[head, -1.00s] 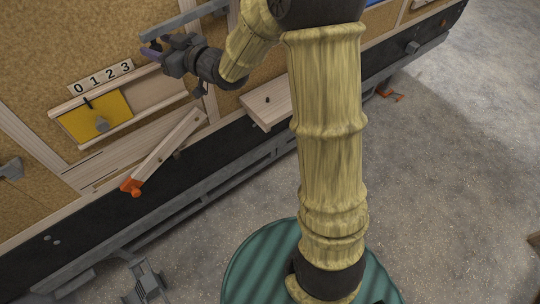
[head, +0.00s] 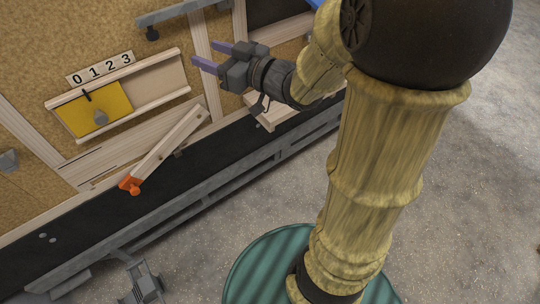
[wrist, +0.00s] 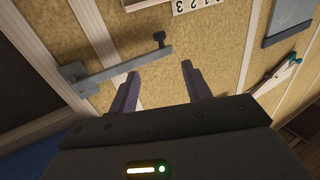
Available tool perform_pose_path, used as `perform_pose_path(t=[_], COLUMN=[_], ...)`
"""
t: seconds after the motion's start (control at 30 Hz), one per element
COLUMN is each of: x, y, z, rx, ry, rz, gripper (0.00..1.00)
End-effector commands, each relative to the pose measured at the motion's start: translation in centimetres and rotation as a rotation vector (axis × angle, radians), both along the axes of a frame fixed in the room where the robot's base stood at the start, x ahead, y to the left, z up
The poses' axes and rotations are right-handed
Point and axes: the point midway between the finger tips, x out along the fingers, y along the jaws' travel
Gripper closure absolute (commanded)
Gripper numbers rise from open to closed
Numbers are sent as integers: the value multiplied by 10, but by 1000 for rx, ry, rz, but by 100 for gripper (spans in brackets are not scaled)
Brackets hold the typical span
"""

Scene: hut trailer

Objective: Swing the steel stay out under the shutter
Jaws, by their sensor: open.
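The steel stay (head: 180,11) is a grey bar at the top of the head view, with a dark knob (head: 152,33) near its left end. In the wrist view the stay (wrist: 120,65) lies across the cork wall, its knob (wrist: 159,39) at the right end and its bracket at the left. My gripper (head: 207,56) is open and empty, its two purple fingers apart, below and to the right of the knob in the head view. In the wrist view the fingertips (wrist: 160,69) are apart just below the stay's knob end. I cannot make out the shutter surely.
A yellow sliding panel (head: 85,117) sits in wooden rails below a 0-1-2-3 number strip (head: 100,67). A slanted wooden bar with an orange end (head: 131,185) is lower down. A dark ledge (head: 120,212) runs along the wall base. Grey floor at right is clear.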

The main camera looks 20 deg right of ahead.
Motion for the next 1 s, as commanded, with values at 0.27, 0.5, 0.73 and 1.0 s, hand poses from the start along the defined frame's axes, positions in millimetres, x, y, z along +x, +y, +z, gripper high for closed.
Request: perform_pose_path(t=[0.27, 0.5, 0.73, 1.0], x=[1, 9, 9, -2], y=[-21, -37, -54, -72], z=[-24, -54, -85, -122], rx=[-61, -137, -204, -275], ry=[67, 168, 285, 443], rz=[-114, -248, -361, -470], gripper=[51, 51, 51, 51])
